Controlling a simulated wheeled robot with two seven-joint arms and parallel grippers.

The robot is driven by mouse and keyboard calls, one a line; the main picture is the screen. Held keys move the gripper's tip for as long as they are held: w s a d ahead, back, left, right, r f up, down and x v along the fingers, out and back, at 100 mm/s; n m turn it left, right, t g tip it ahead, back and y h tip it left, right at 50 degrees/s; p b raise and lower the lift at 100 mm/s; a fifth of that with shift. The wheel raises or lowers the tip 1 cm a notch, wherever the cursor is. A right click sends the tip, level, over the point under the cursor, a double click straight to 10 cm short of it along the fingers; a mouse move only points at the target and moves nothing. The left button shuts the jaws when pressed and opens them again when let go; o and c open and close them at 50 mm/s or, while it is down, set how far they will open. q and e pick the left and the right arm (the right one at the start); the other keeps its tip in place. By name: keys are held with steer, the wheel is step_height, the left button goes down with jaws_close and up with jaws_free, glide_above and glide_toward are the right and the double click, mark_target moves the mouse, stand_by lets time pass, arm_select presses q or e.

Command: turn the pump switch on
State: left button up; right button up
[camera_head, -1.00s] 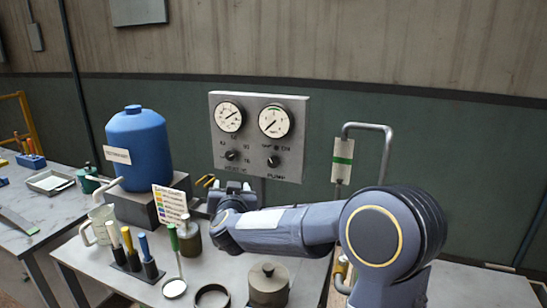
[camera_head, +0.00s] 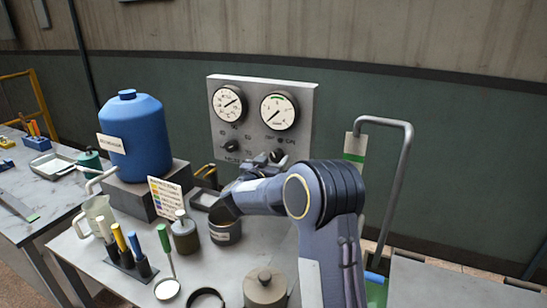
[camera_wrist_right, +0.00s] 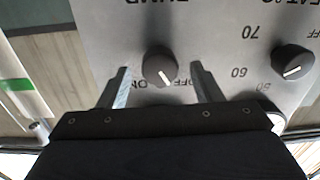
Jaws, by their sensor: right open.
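The grey gauge panel (camera_head: 222,110) stands behind the bench. In the wrist view, its pump switch (camera_wrist_right: 160,66) is a round dark knob with a white pointer mark slanting down and right. The panel appears upside down there, with the on/off lettering partly covered near the fingers. My right gripper (camera_wrist_right: 162,86) is open, one finger on each side of the knob, with gaps showing. Whether the fingers reach the knob's depth is unclear. In the head view, my right gripper (camera_head: 265,163) is at the panel's lower edge and partly covers the pump area. My left gripper is out of view.
The heater knob (camera_wrist_right: 292,62) is beside the pump knob. A blue tank (camera_head: 135,140), a colour label card (camera_head: 163,198), tool handles (camera_head: 122,240) and several pots stand on the bench. A bent grey pipe (camera_head: 400,175) rises right of the panel.

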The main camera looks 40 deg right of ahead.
steer(key=shift+w+d, duration=0.2)
steer(key=shift+d, duration=0.1)
steer(key=c, duration=1)
